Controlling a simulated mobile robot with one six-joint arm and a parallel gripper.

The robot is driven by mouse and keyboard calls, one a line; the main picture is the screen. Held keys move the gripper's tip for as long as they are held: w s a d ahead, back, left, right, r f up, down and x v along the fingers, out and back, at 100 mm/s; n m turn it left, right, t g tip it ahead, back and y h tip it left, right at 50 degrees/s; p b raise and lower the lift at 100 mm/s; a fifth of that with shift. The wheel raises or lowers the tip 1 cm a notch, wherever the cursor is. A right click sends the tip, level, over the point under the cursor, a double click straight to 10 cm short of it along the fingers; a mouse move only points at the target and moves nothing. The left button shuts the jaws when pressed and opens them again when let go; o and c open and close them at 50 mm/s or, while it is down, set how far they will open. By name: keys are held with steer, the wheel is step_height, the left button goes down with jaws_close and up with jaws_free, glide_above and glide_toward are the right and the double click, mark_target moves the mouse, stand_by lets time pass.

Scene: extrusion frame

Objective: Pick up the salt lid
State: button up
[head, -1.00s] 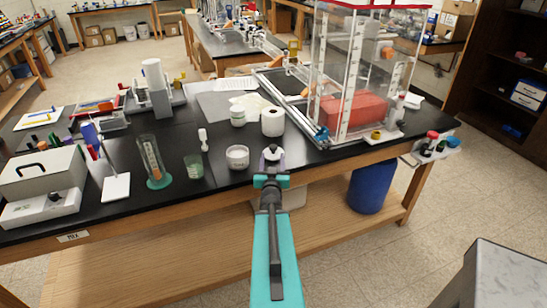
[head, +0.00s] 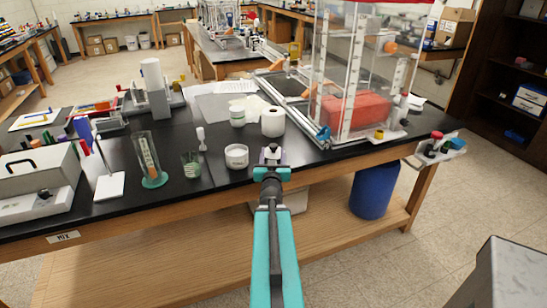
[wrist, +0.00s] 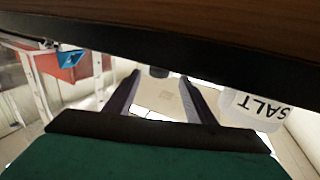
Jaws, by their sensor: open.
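My gripper (head: 270,157) is open at the front edge of the black bench, fingers pointing over it. In the wrist view its two dark fingers (wrist: 161,80) stand apart. Between them show a small dark knob-like piece and a pale surface; I cannot tell for sure whether these are the salt lid. In the head view a small pale piece with a dark top lies at the fingertips. The white salt jar (head: 237,156) stands just left of my gripper; the wrist view shows its SALT label upside down (wrist: 262,106).
A white roll (head: 273,122) and a small jar (head: 238,116) stand behind. A glass beaker (head: 191,165) and a cylinder (head: 150,160) are to the left. A clear tank frame with a red block (head: 355,108) is to the right. A blue barrel (head: 373,189) stands below.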

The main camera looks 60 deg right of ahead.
mark_target(273, 148)
steer(key=shift+w+d+f+b, duration=0.15)
steer(key=shift+w+d+b, duration=0.3)
steer(key=shift+b, duration=0.65)
steer(key=shift+d, duration=0.2)
steer(key=shift+w+d+r, duration=0.2)
steer(key=shift+w+d, duration=0.05)
steer(key=shift+d, duration=0.15)
steer(key=shift+p+x, duration=0.35)
steer(key=shift+x, duration=0.5)
steer(key=shift+p+x, duration=1.1)
steer(key=shift+x, duration=1.5)
steer(key=shift+s, duration=0.1)
steer(key=c, duration=1.1)
